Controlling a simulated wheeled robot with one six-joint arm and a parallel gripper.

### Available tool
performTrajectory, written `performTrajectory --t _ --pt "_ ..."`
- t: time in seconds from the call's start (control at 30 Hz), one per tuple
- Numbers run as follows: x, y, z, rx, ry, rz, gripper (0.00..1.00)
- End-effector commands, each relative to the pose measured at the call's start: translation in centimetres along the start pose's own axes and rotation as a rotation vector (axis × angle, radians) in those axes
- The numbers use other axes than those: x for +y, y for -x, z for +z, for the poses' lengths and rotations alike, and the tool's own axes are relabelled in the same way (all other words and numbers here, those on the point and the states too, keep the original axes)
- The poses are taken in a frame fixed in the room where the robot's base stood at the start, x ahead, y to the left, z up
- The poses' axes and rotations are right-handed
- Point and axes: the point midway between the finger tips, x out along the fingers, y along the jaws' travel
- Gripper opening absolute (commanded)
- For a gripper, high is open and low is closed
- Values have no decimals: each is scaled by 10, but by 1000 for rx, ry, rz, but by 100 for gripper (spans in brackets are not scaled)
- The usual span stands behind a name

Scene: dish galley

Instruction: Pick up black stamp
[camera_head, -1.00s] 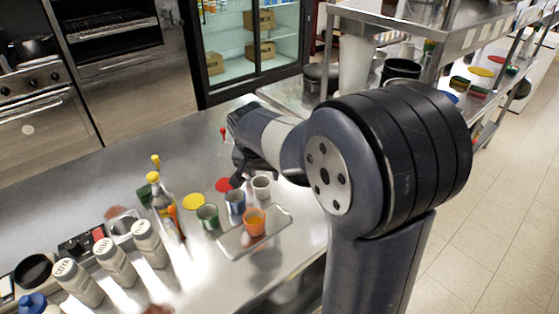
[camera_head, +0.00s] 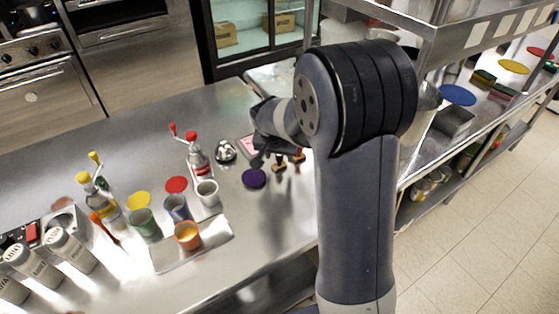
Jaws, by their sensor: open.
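My gripper (camera_head: 258,158) is at the end of my arm, above the right part of the steel counter, and is open. Two small dark objects with orange-brown parts, which look like stamps, are just right of it: one stamp (camera_head: 279,166) nearer and one stamp (camera_head: 298,156) further right. I cannot tell which of them is the black stamp. My gripper and arm partly hide this area. No object shows between the fingers.
A purple disc (camera_head: 254,179) lies just in front of my gripper, and a pink pad (camera_head: 246,143) lies behind it. Left are a white cup (camera_head: 208,193), a blue cup (camera_head: 176,208) and a steel tray (camera_head: 218,242) bearing an orange cup (camera_head: 187,236). A shelf rack (camera_head: 440,45) stands right.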

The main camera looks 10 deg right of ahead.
Motion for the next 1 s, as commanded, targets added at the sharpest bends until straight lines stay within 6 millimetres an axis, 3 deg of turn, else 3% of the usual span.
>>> performTrajectory --t 0.2,0.47,1.0 --pt "0 -21 0 -1 1 0 47" --pt "0 -23 0 1 1 -1 47" --pt "0 -23 0 -1 1 0 4"
